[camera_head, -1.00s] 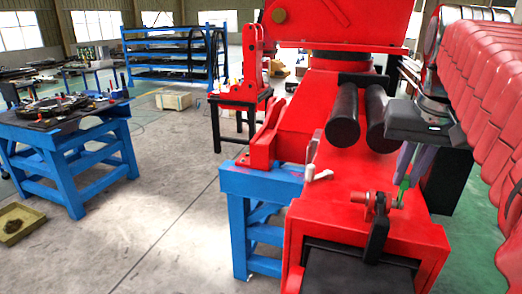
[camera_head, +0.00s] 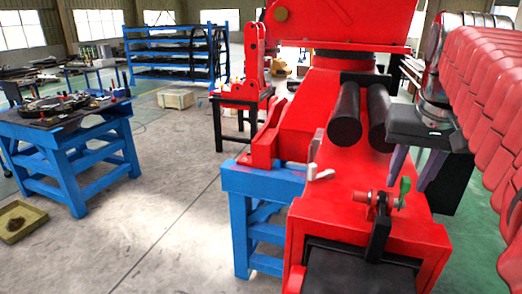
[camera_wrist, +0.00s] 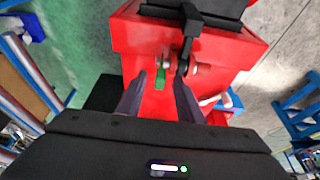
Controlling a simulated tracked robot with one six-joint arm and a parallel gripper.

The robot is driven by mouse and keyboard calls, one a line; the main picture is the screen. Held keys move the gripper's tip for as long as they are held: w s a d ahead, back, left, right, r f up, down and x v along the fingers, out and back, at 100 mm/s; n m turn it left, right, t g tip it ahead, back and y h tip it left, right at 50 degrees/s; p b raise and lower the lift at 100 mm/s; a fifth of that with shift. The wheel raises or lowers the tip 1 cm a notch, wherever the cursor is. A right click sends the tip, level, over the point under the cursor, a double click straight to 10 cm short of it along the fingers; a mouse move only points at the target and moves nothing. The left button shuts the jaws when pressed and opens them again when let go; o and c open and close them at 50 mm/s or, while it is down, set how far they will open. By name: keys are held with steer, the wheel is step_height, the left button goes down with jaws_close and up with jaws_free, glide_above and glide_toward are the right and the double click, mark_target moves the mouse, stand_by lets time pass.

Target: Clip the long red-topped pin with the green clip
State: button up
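A green clip (camera_head: 404,188) sits at the right end of a short horizontal pin assembly on the red machine. A red cylindrical pin part (camera_head: 364,197) shows at the left end, beside an upright black lever (camera_head: 379,236). Which part is the long red-topped pin I cannot tell for sure. My gripper (camera_head: 406,180) is above the clip, its fingers spread apart. In the wrist view the green clip (camera_wrist: 160,78) lies between the two open fingertips (camera_wrist: 160,74), with gaps on both sides; it appears unheld. The pin under the clip is partly hidden.
A blue table with tools (camera_head: 65,120) stands at far left, with open floor between. My red arm links fill the right side.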

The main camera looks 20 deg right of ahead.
steer(key=shift+r, duration=0.1)
steer(key=shift+v, duration=2.4)
steer(key=shift+s+r, duration=0.1)
steer(key=shift+r, duration=0.05)
steer(key=v, duration=1.3)
steer(key=shift+r, duration=0.15)
steer(key=shift+s+a, duration=0.1)
steer(key=shift+s, duration=0.05)
